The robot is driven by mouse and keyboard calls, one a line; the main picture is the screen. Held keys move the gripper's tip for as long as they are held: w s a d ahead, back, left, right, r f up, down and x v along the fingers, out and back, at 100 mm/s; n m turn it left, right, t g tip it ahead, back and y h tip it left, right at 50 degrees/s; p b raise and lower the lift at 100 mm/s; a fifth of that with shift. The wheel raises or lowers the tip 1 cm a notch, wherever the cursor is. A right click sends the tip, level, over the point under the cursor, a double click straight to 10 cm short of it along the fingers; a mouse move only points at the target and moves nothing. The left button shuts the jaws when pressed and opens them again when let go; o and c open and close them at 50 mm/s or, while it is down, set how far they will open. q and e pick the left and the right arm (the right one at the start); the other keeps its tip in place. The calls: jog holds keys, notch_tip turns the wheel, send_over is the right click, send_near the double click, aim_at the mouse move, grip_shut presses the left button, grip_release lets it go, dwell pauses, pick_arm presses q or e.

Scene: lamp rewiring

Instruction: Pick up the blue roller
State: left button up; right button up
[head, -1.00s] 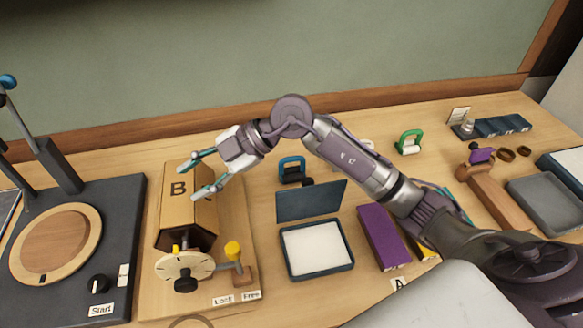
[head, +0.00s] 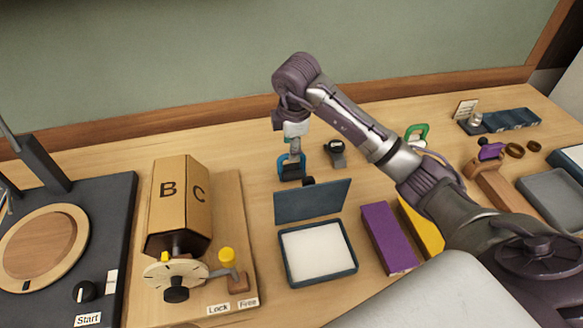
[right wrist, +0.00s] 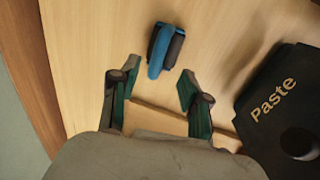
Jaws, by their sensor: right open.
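The blue roller (head: 287,172) stands on the wooden table behind the raised lid of the paste tray. In the right wrist view the blue roller (right wrist: 160,48) lies just beyond the fingertips, with a blue frame and a dark side. My right gripper (head: 294,152) points down over it, and its fingers partly cover it in the head view. In the right wrist view my right gripper (right wrist: 158,68) is open, its teal fingers apart with nothing held between them. My left gripper is not seen.
The paste tray (head: 287,270) has its lid (head: 312,201) raised close in front of the roller. A dark tool (head: 336,153) and a green-handled roller (head: 417,132) stand to the right.

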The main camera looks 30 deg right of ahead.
jog(key=shift+w+f+p, duration=0.1)
jog(key=shift+f+p, duration=0.25)
jog(key=shift+f, duration=0.2)
jog(key=p, duration=0.1)
send_over(295, 171)
jog(key=w, duration=0.1)
jog(key=f, duration=0.4)
jog(key=shift+w+a+f, duration=0.1)
jog(key=shift+a, duration=0.1)
grip_shut()
